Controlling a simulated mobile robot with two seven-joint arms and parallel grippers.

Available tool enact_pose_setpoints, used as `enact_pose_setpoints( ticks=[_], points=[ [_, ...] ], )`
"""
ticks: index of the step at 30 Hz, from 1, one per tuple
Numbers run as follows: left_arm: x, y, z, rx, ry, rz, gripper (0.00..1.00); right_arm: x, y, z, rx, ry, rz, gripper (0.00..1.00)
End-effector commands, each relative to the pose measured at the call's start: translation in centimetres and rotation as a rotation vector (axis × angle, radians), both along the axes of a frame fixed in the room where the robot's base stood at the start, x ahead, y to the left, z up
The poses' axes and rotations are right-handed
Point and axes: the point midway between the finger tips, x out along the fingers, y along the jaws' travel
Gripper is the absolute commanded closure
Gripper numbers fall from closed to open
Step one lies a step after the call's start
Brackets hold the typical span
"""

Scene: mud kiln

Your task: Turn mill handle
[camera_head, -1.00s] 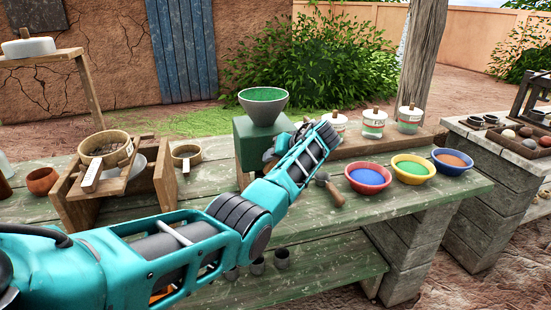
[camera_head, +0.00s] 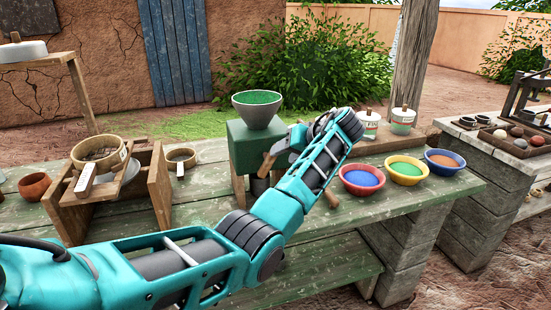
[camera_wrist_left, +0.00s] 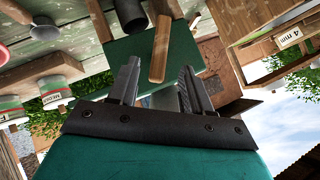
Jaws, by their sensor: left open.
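The mill is a green box (camera_head: 252,145) with a grey hopper (camera_head: 257,112) of green powder on top. Its wooden handle (camera_head: 268,164) shows at the box's front, partly behind my left gripper (camera_head: 291,143). In the left wrist view the handle (camera_wrist_left: 160,50) stands in front of the green box (camera_wrist_left: 183,58). It lies just beyond the gap between the open fingers of my left gripper (camera_wrist_left: 158,85), with no clear contact. The gripper holds nothing. My right gripper is not in view.
Blue (camera_head: 362,180), green (camera_head: 406,171) and brown (camera_head: 445,162) powder bowls stand right of my arm. A wooden-handled tool (camera_head: 332,198) lies near them. A sieve (camera_head: 100,152) on a wooden stand is at left. White jars (camera_head: 402,121) stand behind.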

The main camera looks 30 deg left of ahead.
Motion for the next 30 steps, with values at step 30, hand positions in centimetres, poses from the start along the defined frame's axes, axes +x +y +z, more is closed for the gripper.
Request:
enact_pose_setpoints(
  ticks=[30],
  points=[
    [-0.8, -3.3, 2.6, -0.001, 0.001, 0.001, 0.51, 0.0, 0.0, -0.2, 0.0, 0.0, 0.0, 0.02]
  ],
)
